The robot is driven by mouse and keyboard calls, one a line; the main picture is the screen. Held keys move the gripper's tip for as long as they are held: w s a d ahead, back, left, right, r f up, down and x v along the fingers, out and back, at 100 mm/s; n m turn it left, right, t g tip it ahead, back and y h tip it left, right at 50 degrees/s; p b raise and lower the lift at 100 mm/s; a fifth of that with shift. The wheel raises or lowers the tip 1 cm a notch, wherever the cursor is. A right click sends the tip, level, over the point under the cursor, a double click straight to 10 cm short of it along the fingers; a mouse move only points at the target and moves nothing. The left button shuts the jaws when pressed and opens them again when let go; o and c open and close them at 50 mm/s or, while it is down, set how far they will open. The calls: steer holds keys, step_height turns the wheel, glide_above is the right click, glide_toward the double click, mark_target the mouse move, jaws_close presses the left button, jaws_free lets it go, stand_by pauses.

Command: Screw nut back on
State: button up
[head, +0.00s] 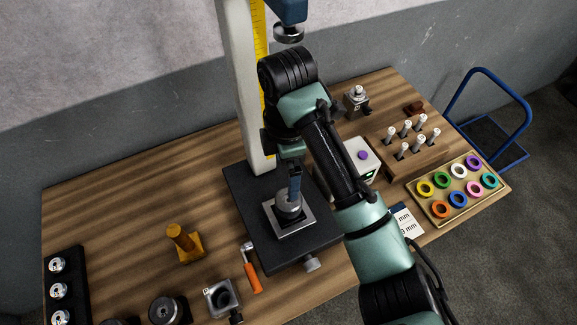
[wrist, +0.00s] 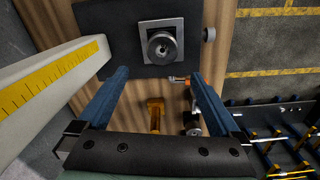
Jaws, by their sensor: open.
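A round grey metal piece (head: 288,208) sits on a square metal plate (head: 305,225) on the dark base of the stand (head: 240,205). From above in the wrist view, the round piece (wrist: 161,46) shows a central hole or stud end. I cannot tell whether it is the nut or the part that bears it; no separate loose nut can be made out. My gripper (head: 294,192) is over the base, close to the round piece in the head view. In the wrist view its blue fingers (wrist: 158,76) are spread wide with nothing between them, and the piece lies beyond their tips.
The stand's tall column with a yellow scale (wrist: 45,85) rises beside my gripper. A tray of coloured rings (head: 413,201) and a peg rack (head: 392,168) stand right.

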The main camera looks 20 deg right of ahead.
mark_target(288, 200)
steer(key=f+b, duration=0.4)
steer(key=f, duration=0.1)
steer(key=f+b, duration=0.4)
steer(key=f, duration=0.2)
steer(key=shift+s+d+f, duration=0.1)
steer(key=shift+s, duration=0.1)
steer(key=shift+f, duration=0.95)
steer(key=c, duration=1.4)
steer(key=shift+r+m+p, duration=0.3)
steer(key=shift+m+p, duration=0.7)
steer(key=shift+p, duration=0.1)
steer(key=m+p, duration=0.3)
steer(key=m, duration=0.2)
steer(key=shift+f+m+p, duration=0.1)
steer(key=shift+m+p, duration=0.2)
steer(key=shift+p, duration=0.05)
steer(key=shift+f+m, duration=0.2)
steer(key=shift+m, duration=0.5)
